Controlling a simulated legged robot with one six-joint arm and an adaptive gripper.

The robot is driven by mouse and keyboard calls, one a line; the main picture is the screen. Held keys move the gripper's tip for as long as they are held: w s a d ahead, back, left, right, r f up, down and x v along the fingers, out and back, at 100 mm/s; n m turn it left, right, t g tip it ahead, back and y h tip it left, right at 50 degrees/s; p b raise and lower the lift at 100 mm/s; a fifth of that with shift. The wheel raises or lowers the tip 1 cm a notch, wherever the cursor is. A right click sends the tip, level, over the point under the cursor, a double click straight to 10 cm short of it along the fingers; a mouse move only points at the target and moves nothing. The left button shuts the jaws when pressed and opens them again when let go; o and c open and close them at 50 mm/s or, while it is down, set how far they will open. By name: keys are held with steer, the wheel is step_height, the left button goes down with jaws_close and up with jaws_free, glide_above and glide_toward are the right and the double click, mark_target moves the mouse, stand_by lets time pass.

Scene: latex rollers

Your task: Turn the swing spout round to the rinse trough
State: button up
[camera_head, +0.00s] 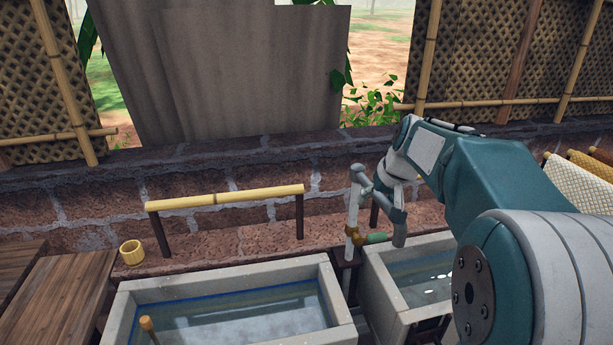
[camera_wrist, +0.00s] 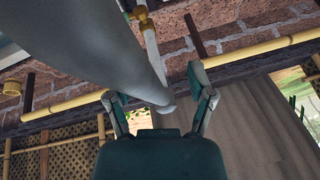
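The grey swing spout (camera_head: 378,196) sits on top of a white standpipe (camera_head: 352,215) between two stone troughs. Its outlet hangs down on the right, by the right trough (camera_head: 377,290). I cannot tell which trough is the rinse trough. My gripper (camera_head: 391,188) is at the spout, partly hidden by my wrist. In the wrist view, which is upside down, the spout (camera_wrist: 105,45) crosses large and close to the camera. The two fingers of my gripper (camera_wrist: 160,103) stand wide apart on either side of the spout's far end. Contact cannot be told.
The left trough (camera_head: 125,318) holds water and has a stick in it. A brass valve (camera_head: 355,235) with a green handle is low on the standpipe. A bamboo rail (camera_head: 226,197) stands behind the left trough. A bamboo cup (camera_head: 132,252) stands left. Mats (camera_head: 580,185) hang at right.

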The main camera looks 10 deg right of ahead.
steer(key=w+a+r+m+h, duration=0.1)
steer(key=w+a+m+h, duration=0.1)
steer(key=w+a+m, duration=0.2)
steer(key=w+a+r+m+g+h, duration=0.1)
steer(key=w+a+r+m+h, duration=0.1)
steer(key=w+a+m, duration=0.2)
steer(key=a+m, duration=0.3)
steer(key=a, duration=0.2)
steer(key=shift+a+h, duration=0.3)
stand_by(0.6)
steer(key=shift+r, duration=0.1)
